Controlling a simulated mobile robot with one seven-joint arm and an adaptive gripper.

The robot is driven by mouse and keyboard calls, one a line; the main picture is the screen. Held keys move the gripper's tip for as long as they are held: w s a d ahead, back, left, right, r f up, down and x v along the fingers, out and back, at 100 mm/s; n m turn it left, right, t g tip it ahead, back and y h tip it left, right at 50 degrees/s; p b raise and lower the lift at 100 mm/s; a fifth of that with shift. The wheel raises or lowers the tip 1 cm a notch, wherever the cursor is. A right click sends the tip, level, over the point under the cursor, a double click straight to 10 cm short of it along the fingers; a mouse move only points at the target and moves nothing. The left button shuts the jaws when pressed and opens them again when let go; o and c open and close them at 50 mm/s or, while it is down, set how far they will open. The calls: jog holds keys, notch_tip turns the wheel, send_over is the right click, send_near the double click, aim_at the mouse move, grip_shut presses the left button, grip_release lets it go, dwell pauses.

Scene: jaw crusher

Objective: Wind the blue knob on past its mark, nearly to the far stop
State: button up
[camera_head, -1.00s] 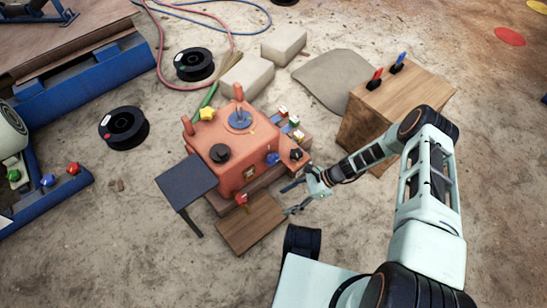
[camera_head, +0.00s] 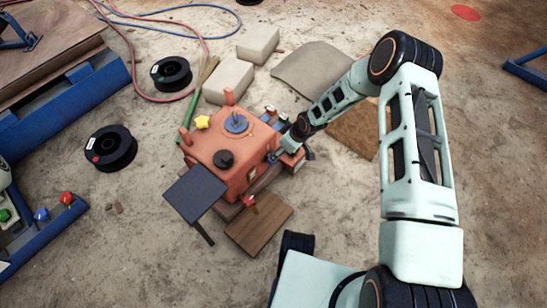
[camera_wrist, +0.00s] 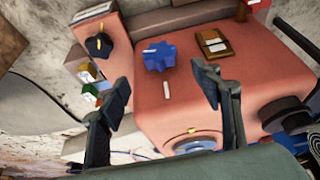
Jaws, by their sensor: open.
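The orange crusher housing (camera_head: 215,155) stands in mid-floor. In the wrist view, the blue lobed knob (camera_wrist: 158,57) sits on its orange face (camera_wrist: 245,85), with a pale pointer line toward the left of the knob. A short white mark (camera_wrist: 166,90) is on the face below the knob in the picture. My gripper (camera_wrist: 162,88) is open and empty, its fingers on either side of the mark, with the knob beyond the tips and not touched. In the head view, my gripper (camera_head: 288,142) is at the housing's right side, partly hiding the knob area.
A black knob (camera_wrist: 98,46) on an orange block and small coloured switches (camera_wrist: 89,94) are at the left in the wrist view. A yellow-brown latch plate (camera_wrist: 213,43) is right of the blue knob. A dark side table (camera_head: 195,190) and wooden board (camera_head: 258,224) are in front.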

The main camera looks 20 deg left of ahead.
jog(key=b+x, duration=0.4)
jog(key=x, duration=0.6)
jog(key=shift+f, duration=0.35)
jog(key=c, duration=1.2)
jog(key=shift+f+g, duration=0.1)
jog(key=shift+g, duration=0.4)
jog(key=shift+y, duration=0.3)
